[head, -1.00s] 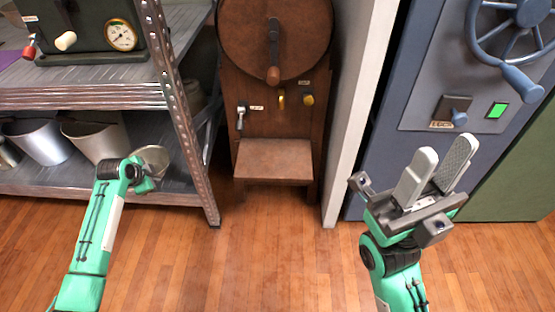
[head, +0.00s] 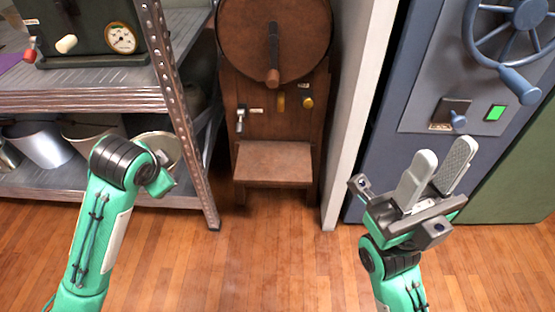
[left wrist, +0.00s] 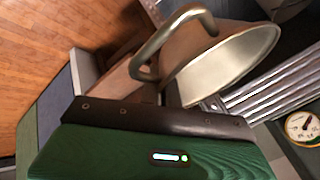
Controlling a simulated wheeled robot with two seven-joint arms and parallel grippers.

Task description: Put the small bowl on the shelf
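The small bowl (head: 168,143) is pale metal with a round rim; in the head view it is at the left, in front of the lower shelf (head: 62,185), partly covered by my left wrist. In the left wrist view the bowl (left wrist: 225,65) is close and tilted. My left gripper's fingers are hidden in both views, but the bowl moves with the hand, so it is shut on it. The metal shelf unit's upper shelf (head: 100,100) is above and left of the bowl. My right gripper (head: 440,163) is open and empty at the right.
Metal buckets (head: 42,142) stand on the lower shelf. A green device with a gauge (head: 121,38) occupies the upper shelf. The shelf post (head: 180,115) is close to the bowl. A brown wooden machine (head: 274,163) stands centre, with open floor in front.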

